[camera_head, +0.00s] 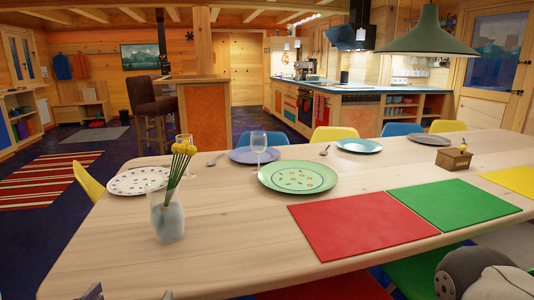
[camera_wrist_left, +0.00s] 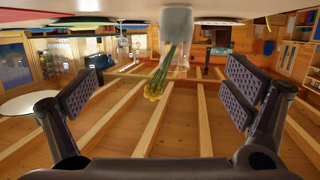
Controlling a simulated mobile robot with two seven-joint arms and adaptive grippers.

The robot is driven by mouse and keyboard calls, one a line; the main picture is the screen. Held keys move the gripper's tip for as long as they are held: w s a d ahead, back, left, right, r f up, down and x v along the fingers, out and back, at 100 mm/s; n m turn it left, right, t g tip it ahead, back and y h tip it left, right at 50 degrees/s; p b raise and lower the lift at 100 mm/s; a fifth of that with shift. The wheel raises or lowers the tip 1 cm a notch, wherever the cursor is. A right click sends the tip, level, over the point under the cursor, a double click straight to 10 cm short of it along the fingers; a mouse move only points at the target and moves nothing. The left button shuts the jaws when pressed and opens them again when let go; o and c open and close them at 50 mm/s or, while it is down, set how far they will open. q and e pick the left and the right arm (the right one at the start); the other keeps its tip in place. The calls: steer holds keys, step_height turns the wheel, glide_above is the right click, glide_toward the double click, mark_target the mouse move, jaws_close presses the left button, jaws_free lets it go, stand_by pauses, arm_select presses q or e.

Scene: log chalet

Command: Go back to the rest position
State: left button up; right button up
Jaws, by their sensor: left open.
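My left gripper (camera_wrist_left: 163,88) is open in the left wrist view, with its two dark pads wide apart and nothing between them that it grips. In the head view only the tips of my left gripper (camera_head: 130,294) show at the bottom left, by the table's near edge. A glass vase with yellow flowers (camera_head: 168,219) stands on the wooden table (camera_head: 240,235) beyond it. The vase (camera_wrist_left: 177,22) also shows upside down in the left wrist view, apart from the fingers. A grey part of my right arm shows at the bottom right; its gripper is out of view.
Plates stand along the table: a patterned white one (camera_head: 138,181), a green one (camera_head: 297,177) and a blue one (camera_head: 246,155). A wine glass (camera_head: 259,144) stands behind. Red (camera_head: 362,224) and green (camera_head: 453,205) mats lie at right. The table's near left part is clear.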

arm_select(q)
steer(key=s+d+f+m+g+h, duration=0.1)
steer(key=s+f+g, duration=0.35)
steer(key=f, duration=0.35)
steer(key=s+d+f+g+h, duration=0.15)
steer(key=s+f+g, duration=0.3)
steer(key=f, duration=0.45)
steer(key=s+a+f+g+y, duration=0.1)
steer(key=s+f+g, duration=0.2)
steer(key=s, duration=0.9)
steer(key=s+a+f+g+y+p, duration=0.1)
steer(key=s+f+g, duration=0.2)
steer(key=s, duration=0.9)
steer(key=g, duration=0.3)
steer(key=shift+s+f+n, duration=0.15)
steer(key=shift+f+n, duration=0.2)
steer(key=shift+n, duration=0.05)
arm_select(e)
steer(key=w, duration=0.1)
steer(key=w+r, duration=0.1)
steer(key=w, duration=0.1)
steer(key=shift+a+r, duration=0.15)
